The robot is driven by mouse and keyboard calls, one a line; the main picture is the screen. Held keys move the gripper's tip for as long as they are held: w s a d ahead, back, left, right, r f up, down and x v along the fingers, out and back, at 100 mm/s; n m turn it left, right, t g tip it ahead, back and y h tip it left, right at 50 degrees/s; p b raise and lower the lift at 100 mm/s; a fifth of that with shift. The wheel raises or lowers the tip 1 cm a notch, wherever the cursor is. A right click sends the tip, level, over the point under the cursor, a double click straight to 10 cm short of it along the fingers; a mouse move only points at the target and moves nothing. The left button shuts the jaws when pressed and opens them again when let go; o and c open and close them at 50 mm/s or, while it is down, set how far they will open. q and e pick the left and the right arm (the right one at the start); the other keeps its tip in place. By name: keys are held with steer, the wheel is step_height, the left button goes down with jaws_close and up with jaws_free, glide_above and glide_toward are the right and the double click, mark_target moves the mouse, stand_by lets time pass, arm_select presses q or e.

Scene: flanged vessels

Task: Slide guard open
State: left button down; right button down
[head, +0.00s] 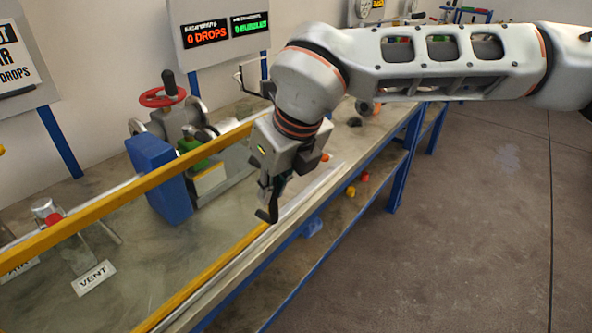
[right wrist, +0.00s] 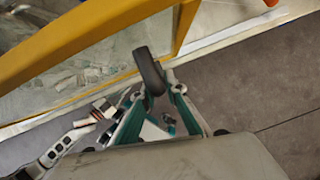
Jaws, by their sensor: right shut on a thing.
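The guard is a clear panel in a yellow frame (head: 110,203) along the front of the bench, running from the lower left to the middle of the head view. Its yellow frame (right wrist: 85,38) also crosses the upper left of the right wrist view. My right gripper (head: 270,197) is at the right end of the guard. In the right wrist view its fingers (right wrist: 158,90) are shut on a dark handle (right wrist: 150,70) beside the yellow frame. In the head view the gripper hides most of the handle. My left gripper is not identifiable in either view.
Behind the guard stand a blue block (head: 160,180), a red handwheel (head: 162,96) and a VENT label (head: 94,278). The bench's front edge (head: 300,205) runs beside my right gripper. A lower shelf (head: 335,225) holds small coloured parts. The floor (head: 470,220) at right is clear.

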steer(key=b, duration=0.1)
glide_toward(205, 240)
steer(key=f, duration=0.1)
steer(key=s+f, duration=0.2)
steer(key=shift+f, duration=0.35)
steer(key=c, duration=2.1)
jaws_free()
steer(key=shift+o, duration=0.3)
steer(key=shift+s+a, duration=0.1)
steer(key=shift+r, duration=0.1)
steer(key=v, duration=1.2)
